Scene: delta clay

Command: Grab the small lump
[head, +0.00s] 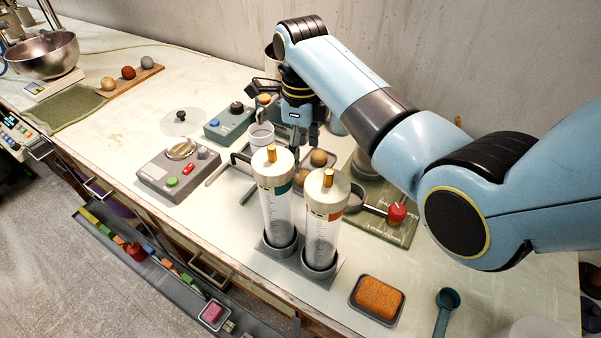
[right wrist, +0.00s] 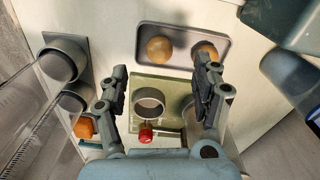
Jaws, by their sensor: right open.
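Two round tan lumps sit on a small grey tray (right wrist: 183,66) in the right wrist view: the left lump (right wrist: 159,49) shows whole, and the right lump (right wrist: 205,52) is partly covered by a finger. In the head view the lumps show as brown balls, one behind (head: 318,157) and one nearer (head: 301,177). I cannot tell surely which is smaller. My right gripper (head: 305,145) is open and empty, pointing down above the tray area. In the right wrist view its fingers (right wrist: 160,65) are wide apart, short of the lumps. My left gripper is not in view.
Two clear cylinders (head: 277,205) (head: 322,225) stand close in front of the tray. A green board (head: 400,230) with a red-knobbed tool (head: 397,212) lies right of it. Grey control boxes (head: 178,172) stand left. Three balls (head: 128,73) rest on a board farther left.

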